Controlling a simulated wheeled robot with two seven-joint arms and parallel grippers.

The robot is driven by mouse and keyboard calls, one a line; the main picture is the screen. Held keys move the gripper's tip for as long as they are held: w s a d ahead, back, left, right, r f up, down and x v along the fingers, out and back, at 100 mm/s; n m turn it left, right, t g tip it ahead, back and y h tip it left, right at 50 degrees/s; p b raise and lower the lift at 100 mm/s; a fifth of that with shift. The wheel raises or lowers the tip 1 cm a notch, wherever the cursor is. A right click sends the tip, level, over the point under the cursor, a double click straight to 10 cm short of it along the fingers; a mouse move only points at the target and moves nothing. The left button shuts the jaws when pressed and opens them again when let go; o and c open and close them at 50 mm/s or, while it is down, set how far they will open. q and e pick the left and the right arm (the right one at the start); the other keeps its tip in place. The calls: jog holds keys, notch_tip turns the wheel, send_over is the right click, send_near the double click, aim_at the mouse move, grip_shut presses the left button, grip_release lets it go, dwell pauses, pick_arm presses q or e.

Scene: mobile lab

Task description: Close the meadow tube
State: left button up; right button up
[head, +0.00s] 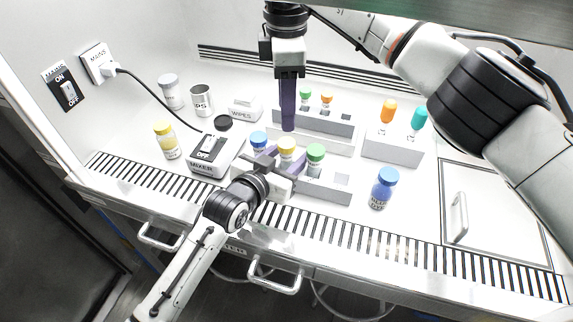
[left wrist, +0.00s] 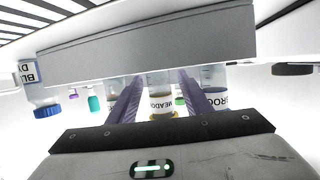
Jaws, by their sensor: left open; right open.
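The meadow tube (left wrist: 160,103), labelled MEADOW in the left wrist view, is upright in the front rack (head: 323,191) with a yellow cap (head: 287,142) at its top. How tightly the cap sits I cannot tell. My left gripper (head: 287,156) is open, its purple fingers on either side of the meadow tube with gaps visible in the left wrist view. My right gripper (head: 288,129) points straight down, just above the yellow cap; its fingers overlap in the head view.
A blue-capped tube (head: 258,139) and a green-capped tube (head: 315,152) flank the meadow tube closely. A mixer (head: 208,153) and yellow-capped jar (head: 166,141) stand left, a blue-capped bottle (head: 383,186) right. Two more racks (head: 325,122) (head: 393,149) stand behind.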

pick_arm(q)
jog(key=shift+x, duration=1.1)
jog(key=shift+c, duration=0.3)
grip_shut()
